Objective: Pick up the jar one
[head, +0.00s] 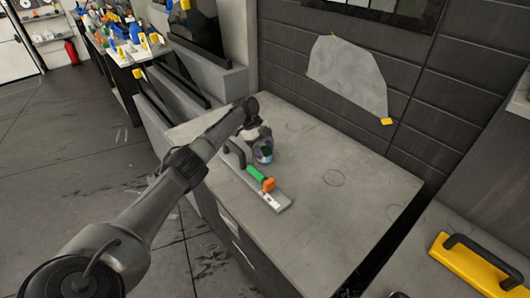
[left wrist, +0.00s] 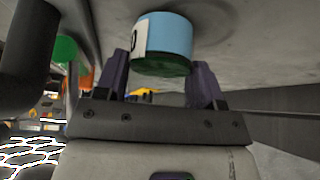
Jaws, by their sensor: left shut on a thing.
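The jar (left wrist: 164,42) is a short round one, with a light blue side, a white label with a dark mark and a dark green end facing the left wrist camera. My left gripper (left wrist: 163,76) has one finger on each side of it and is shut on it. In the head view the jar (head: 264,153) shows small under my left gripper (head: 262,142), over the grey worktop (head: 330,222). I cannot tell whether it touches the worktop. My right gripper is not in view.
A yellow tool (head: 470,265) lies on the surface at lower right. The worktop's right part is clear.

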